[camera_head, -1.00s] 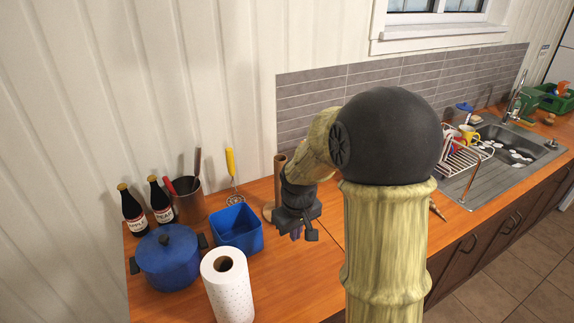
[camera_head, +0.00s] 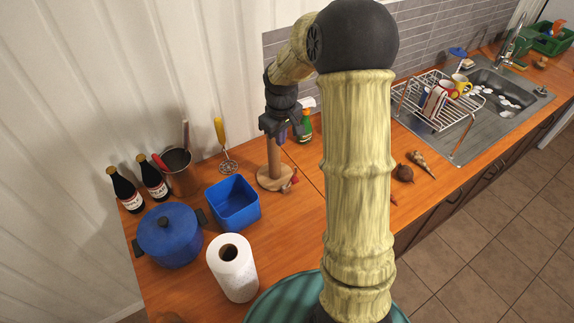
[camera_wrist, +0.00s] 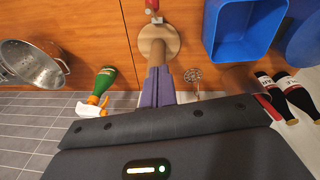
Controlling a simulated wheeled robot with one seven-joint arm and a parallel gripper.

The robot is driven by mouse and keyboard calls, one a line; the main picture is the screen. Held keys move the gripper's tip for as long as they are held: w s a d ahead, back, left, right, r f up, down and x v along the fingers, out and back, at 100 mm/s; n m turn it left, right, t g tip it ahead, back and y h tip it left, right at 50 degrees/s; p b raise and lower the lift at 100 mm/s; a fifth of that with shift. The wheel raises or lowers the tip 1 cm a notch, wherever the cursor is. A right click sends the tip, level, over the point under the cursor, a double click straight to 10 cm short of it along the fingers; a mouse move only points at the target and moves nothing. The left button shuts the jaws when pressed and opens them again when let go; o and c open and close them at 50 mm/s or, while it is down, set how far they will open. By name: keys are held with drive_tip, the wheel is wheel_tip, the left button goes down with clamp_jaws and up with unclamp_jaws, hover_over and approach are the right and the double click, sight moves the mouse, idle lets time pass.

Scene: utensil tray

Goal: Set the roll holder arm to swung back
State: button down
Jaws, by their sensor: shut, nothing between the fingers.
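The wooden roll holder, a post on a round base (camera_head: 268,181), stands on the counter behind the blue bin. In the wrist view its round base (camera_wrist: 170,36) lies just beyond my fingertips. A small part with a red tip (camera_head: 291,184) sits at the base's right side; I cannot tell for sure whether it is the holder's arm. It also shows at the top of the wrist view (camera_wrist: 152,6). My gripper (camera_head: 283,138) is shut and empty, pointing down at the top of the post and hiding it. I cannot tell whether it touches the post.
A white paper roll (camera_head: 238,275), blue bin (camera_head: 240,215) and blue pot (camera_head: 170,240) stand in front and left. A masher (camera_head: 222,140) and green spray bottle (camera_head: 304,128) are close to the post. A colander (camera_wrist: 30,62) shows in the wrist view. Counter right of the base is fairly clear.

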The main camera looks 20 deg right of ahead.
sight(292, 180)
wheel_tip(292, 180, down, 11)
drive_tip(key=s+d+p, duration=0.1)
drive_tip(key=s+p, duration=0.1)
drive_tip(key=p, duration=0.3)
drive_tip(key=shift+d+f, duration=0.2)
drive_tip(key=shift+d, duration=0.15)
drive_tip(key=shift+a, duration=0.1)
